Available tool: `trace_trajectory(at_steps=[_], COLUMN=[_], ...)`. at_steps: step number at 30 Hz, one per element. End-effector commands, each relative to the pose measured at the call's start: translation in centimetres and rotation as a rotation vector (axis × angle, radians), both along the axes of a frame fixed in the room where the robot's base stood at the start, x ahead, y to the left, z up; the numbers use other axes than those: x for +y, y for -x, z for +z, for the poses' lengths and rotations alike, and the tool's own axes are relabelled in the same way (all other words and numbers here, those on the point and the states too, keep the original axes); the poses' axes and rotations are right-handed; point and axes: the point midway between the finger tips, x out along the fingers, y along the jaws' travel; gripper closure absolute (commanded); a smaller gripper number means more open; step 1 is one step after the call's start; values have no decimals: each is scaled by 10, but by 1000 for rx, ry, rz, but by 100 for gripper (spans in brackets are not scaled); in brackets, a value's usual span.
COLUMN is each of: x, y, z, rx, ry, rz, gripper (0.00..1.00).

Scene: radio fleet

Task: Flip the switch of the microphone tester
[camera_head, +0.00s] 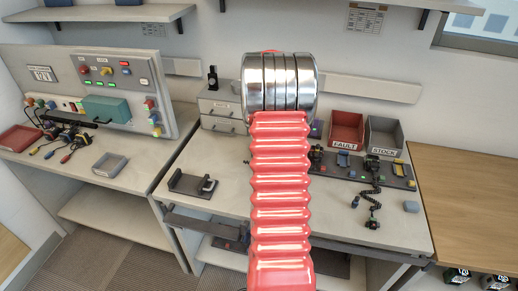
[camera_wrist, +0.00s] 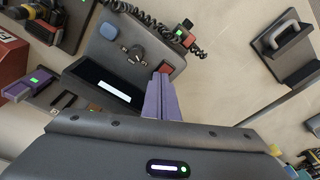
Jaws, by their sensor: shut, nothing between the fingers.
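The microphone tester, as I take it, is a dark panel (camera_wrist: 123,55) in the wrist view. It carries a lit screen (camera_wrist: 106,84), a black knob (camera_wrist: 133,54), a blue pad (camera_wrist: 108,31) and a small red switch part (camera_wrist: 165,68). My gripper (camera_wrist: 160,78) has purple fingers pressed together, with nothing held. Their tips lie at or just over the red part and partly cover it; I cannot tell whether they touch. The switch's position is unclear. In the head view, my red arm hides the gripper and the tester.
A coiled-cord microphone (camera_wrist: 183,33) lies beside the panel. A dark stand with a handle (camera_wrist: 285,40) is at right. In the head view, a red FAULT bin (camera_head: 346,130) and a grey STOCK bin (camera_head: 384,136) stand at the back. The bench front (camera_head: 330,220) is mostly clear.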

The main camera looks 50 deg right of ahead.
Motion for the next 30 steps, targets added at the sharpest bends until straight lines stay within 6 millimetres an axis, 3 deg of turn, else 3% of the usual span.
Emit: trace_trajectory(at_steps=[30], x=[-1], y=[0], z=[59], rx=[-2], ry=[3], rz=[0], gripper=[100])
